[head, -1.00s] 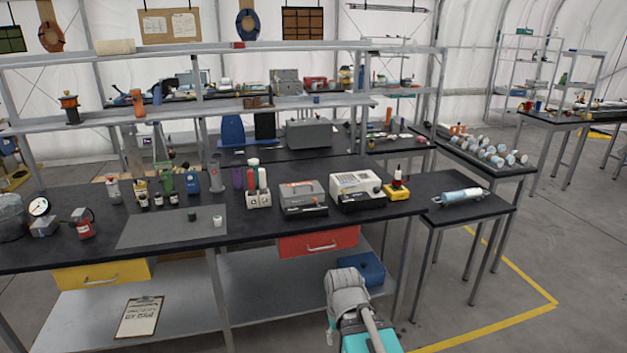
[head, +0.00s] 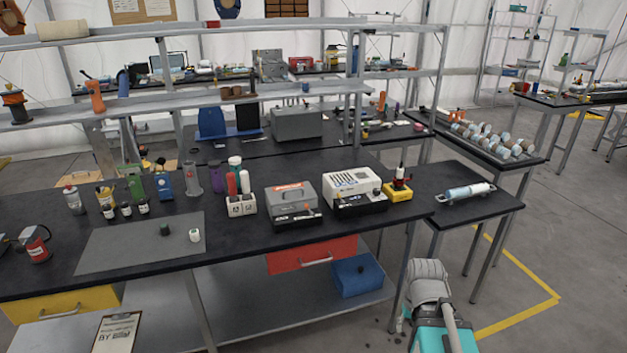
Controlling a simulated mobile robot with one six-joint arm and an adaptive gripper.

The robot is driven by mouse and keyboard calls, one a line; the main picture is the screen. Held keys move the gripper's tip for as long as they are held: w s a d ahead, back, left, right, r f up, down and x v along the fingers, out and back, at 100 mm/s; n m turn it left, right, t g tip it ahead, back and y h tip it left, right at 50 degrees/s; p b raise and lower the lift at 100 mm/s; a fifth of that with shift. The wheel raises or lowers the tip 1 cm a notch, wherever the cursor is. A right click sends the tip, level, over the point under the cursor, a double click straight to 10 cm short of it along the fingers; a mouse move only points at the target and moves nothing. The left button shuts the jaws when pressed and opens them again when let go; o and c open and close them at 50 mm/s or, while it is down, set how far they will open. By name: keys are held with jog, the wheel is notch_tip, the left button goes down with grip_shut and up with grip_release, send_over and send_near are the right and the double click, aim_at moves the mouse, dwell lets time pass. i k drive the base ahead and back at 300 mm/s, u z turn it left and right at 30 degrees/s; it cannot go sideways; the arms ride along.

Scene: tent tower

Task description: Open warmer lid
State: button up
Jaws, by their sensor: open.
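Two boxy units stand side by side on the black bench. A grey unit (head: 291,198) has a handle on top, an orange label and a dark front base; its lid looks closed. To its right is a white unit (head: 353,187) with slots in its top and a dark front base; its cover also looks closed. I cannot tell for sure which one is the warmer. Part of my grey and teal arm shows at the lower right, in front of the bench and apart from both units. My gripper's fingers are not visible.
Left of the grey unit stands a white block (head: 242,206) with bottles. A yellow device (head: 397,191) stands right of the white unit. A red drawer (head: 312,255) and a blue box (head: 357,276) are below. Clear floor lies right of the bench.

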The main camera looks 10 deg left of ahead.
aim_at(278, 195)
jog(key=u, duration=0.1)
jog(key=i, duration=0.95)
jog(key=u, duration=0.75)
